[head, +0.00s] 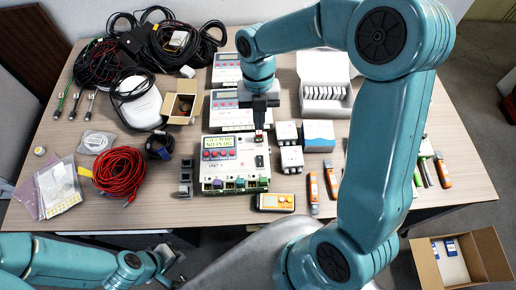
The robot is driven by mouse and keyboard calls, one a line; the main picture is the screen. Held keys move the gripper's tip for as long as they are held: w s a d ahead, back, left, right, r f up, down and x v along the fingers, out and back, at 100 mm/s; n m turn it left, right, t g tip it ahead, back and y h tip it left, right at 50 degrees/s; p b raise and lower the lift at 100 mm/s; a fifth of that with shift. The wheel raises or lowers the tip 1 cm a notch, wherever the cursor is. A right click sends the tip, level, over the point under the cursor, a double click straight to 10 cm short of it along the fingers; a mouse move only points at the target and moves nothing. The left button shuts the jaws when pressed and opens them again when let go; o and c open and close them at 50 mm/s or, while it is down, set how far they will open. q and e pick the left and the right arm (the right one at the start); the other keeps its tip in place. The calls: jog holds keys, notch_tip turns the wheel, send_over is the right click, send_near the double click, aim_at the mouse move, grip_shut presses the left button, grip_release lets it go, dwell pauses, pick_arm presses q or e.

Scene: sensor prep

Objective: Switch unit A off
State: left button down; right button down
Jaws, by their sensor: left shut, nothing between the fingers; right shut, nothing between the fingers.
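The front white unit (212,175) stands on the table with a lit green display (218,142) that seems to read "NO PLUG". Its label looks like UNIT A, though the letter is small. Red buttons sit below the display, and coloured sockets line its front edge. A dark switch-like part (259,161) is on its right side. My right gripper (260,127) is shut and empty, pointing down over the unit's upper right corner; I cannot tell if it touches. My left gripper (172,258) is shut and empty, low in front of the table edge.
Two similar units (227,68) (226,110) stand behind, partly hidden by my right arm. White blocks (291,158), a blue-white box (319,137) and an orange meter (274,202) lie to the right. A red cable coil (119,172) lies left. An open carton (426,266) is at lower right.

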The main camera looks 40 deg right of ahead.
aim_at(259, 158)
jog(key=x, duration=0.8)
jog(key=w+p+x, duration=0.1)
jog(key=x, duration=0.4)
jog(key=shift+d+f, duration=0.15)
jog(key=shift+d, duration=0.1)
jog(key=shift+w+f, duration=0.1)
jog(key=shift+f, duration=0.3)
jog(key=shift+f, duration=0.1)
jog(key=shift+w+f+b, duration=0.1)
jog(key=shift+f+b, duration=0.3)
jog(key=shift+b, duration=0.05)
jog(key=shift+w+d, duration=0.1)
jog(key=shift+r, duration=0.1)
jog(key=shift+s+a+r, duration=0.25)
jog(key=shift+s+a, duration=0.1)
jog(key=shift+s, duration=0.25)
